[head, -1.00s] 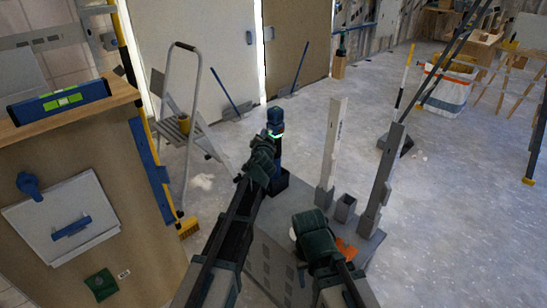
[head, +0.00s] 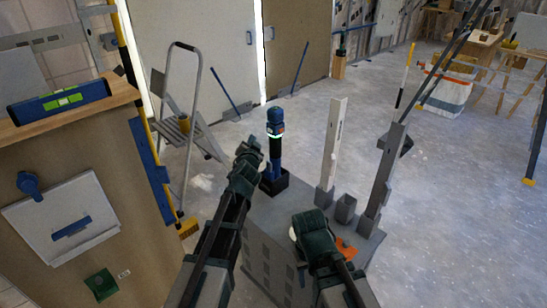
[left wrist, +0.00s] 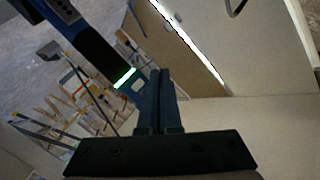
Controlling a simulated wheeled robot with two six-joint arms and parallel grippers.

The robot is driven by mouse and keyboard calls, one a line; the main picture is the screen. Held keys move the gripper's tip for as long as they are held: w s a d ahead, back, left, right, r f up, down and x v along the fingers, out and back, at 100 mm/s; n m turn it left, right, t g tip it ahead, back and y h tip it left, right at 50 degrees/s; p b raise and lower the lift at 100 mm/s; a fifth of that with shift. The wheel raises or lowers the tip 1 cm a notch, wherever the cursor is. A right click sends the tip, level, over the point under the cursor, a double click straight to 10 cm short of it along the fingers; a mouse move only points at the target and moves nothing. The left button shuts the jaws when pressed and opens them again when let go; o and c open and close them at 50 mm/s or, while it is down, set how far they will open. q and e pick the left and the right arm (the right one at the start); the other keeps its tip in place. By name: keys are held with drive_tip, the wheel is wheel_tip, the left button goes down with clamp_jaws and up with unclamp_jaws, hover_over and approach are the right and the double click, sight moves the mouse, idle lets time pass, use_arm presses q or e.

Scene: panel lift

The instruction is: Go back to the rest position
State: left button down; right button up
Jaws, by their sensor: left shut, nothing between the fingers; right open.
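My left gripper (head: 250,152) is shut and empty, raised just left of a blue and black upright tool (head: 275,145) with a lit green-white ring. In the left wrist view the shut fingers (left wrist: 160,75) point toward the doors, and the tool (left wrist: 95,50) shows beside them at upper left, apart from the fingers. The tool stands in a dark square holder (head: 272,184) on a grey platform. My right gripper (head: 309,222) is low at the front of the platform; its fingertips are hard to make out.
The grey platform (head: 290,215) also bears a white post (head: 333,145), a grey post (head: 382,175) and a short empty-looking holder (head: 345,207). A wooden cabinet (head: 95,155) with a blue level (head: 60,102) stands at left. A stepladder (head: 190,110) is behind.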

use_arm(q)
drive_tip(key=shift+s+a, duration=0.25)
drive_tip(key=shift+s, duration=0.05)
drive_tip(key=s+d+r+n+g+p, duration=0.1)
drive_tip(key=s+d+r+g+p, duration=0.1)
drive_tip(key=s+g+p, duration=0.3)
drive_tip(key=s+d+r+g+p, duration=0.2)
drive_tip(key=s+d+g+p, duration=0.2)
drive_tip(key=s+p, duration=0.7)
drive_tip(key=s+d+r+n+g+p, duration=0.1)
drive_tip(key=s+g+p, duration=0.6)
drive_tip(key=s, duration=1.4)
drive_tip(key=shift+d+r+n+g+p, duration=0.4)
drive_tip(key=shift+d+p, duration=0.4)
drive_tip(key=shift+d, duration=0.45)
